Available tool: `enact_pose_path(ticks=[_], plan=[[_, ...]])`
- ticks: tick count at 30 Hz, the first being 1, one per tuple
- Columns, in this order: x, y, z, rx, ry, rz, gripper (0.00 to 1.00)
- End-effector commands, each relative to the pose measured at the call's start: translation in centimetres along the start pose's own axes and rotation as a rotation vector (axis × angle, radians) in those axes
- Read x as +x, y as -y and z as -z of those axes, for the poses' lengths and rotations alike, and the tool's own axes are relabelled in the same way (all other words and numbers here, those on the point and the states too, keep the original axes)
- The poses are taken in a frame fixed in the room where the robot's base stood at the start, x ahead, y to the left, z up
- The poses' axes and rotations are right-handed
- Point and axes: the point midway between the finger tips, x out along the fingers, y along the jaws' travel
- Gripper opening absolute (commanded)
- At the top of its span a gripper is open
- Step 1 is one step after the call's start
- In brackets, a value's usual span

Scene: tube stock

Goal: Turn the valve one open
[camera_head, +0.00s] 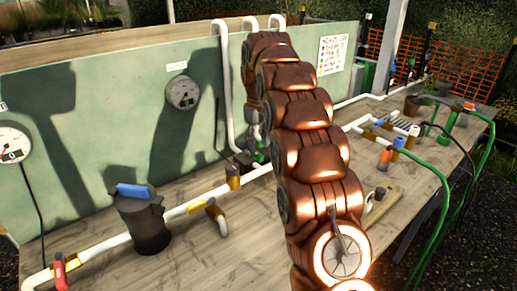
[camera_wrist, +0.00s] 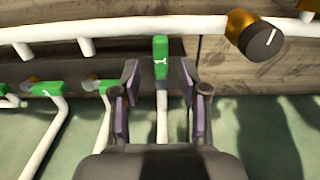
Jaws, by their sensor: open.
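The valve one handle is a green lever marked "1" (camera_wrist: 160,48) in the wrist view, at the top of a white pipe. It lies in line with that pipe. My gripper (camera_wrist: 159,68) is open, with one dark finger on each side of the pipe just below the lever's marked end. I see a gap on both sides, and contact is not clear. In the head view my copper-coloured arm covers most of this spot. Only a bit of green (camera_head: 261,156) shows beside the arm near the panel's foot.
Other green levers (camera_wrist: 46,89) sit to the left in the wrist view. In the head view, a dark canister (camera_head: 146,225) and white pipes stand on the wooden table, before a green panel (camera_head: 120,110) with gauges.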

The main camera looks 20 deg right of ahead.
Motion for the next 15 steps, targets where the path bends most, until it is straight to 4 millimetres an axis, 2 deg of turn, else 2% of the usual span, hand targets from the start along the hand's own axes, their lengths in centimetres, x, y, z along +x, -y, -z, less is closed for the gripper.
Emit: enact_pose_path(ticks=[3, 9, 15], plan=[[-1.5, -0.1, 0.2, 0.0, -0.007, -0.004, 0.44], [-3.0, -0.1, 0.2, 0.0, -0.006, -0.003, 0.44], [-3.8, 0.0, 0.0, 0.0, -0.002, -0.001, 0.44]])
